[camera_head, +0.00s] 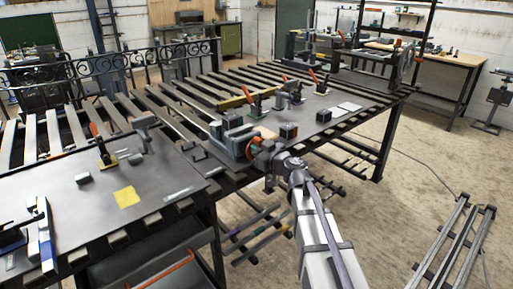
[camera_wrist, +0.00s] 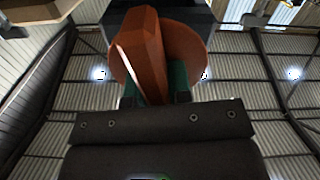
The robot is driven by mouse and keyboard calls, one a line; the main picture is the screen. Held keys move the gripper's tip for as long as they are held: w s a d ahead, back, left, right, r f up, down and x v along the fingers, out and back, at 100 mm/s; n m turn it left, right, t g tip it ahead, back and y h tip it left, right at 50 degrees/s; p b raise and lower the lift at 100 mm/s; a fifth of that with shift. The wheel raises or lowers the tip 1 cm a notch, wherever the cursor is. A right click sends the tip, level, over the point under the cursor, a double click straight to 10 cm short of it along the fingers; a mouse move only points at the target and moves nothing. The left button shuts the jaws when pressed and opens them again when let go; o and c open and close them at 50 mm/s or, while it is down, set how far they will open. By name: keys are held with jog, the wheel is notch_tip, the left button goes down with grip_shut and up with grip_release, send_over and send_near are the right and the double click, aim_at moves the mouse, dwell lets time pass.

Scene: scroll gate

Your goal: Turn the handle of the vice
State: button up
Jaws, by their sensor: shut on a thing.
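The vice (camera_head: 232,137) is a grey block-like body at the front edge of the dark welding table, near the middle of the head view. Its orange-red handle (camera_head: 253,148) faces toward my arm. In the wrist view the handle (camera_wrist: 143,50) is a round orange-red disc with a raised bar across it, tilted slightly from upright. My gripper (camera_wrist: 155,92) is shut on the handle; its green-padded fingers sit at either side of the bar. In the head view my gripper (camera_head: 263,157) is at the handle, and the wrist partly hides the fingertips and the contact.
The slatted table (camera_head: 180,190) carries red-handled clamps (camera_head: 284,82), small dark blocks (camera_head: 288,130) and a yellow sheet (camera_head: 126,197). A metal rail frame (camera_head: 455,245) lies on the floor at the right. The floor right of my arm is otherwise mostly clear.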

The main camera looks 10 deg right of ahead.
jog(key=shift+m, duration=0.3)
grip_shut()
jog(key=m, duration=0.3)
jog(key=shift+w+d, duration=0.1)
jog(key=shift+d, duration=0.05)
jog(key=m, duration=0.5)
jog(key=shift+w+d+f, duration=0.1)
jog(key=shift+d, duration=0.05)
jog(key=m, duration=0.4)
jog(key=shift+d+f, duration=0.15)
jog(key=m, duration=0.4)
jog(key=shift+f+b, duration=0.15)
jog(key=shift+b, duration=0.25)
jog(key=m, duration=0.4)
jog(key=shift+f+m, duration=0.25)
jog(key=shift+m, duration=0.05)
jog(key=m, duration=0.4)
jog(key=shift+f+b, duration=0.15)
jog(key=shift+b, duration=0.25)
jog(key=m, duration=0.5)
jog(key=shift+f, duration=0.15)
jog(key=shift+a+f+m, duration=0.1)
jog(key=shift+a+m, duration=0.05)
jog(key=shift+m, duration=0.75)
jog(key=shift+a+m, duration=0.1)
jog(key=shift+m, duration=0.8)
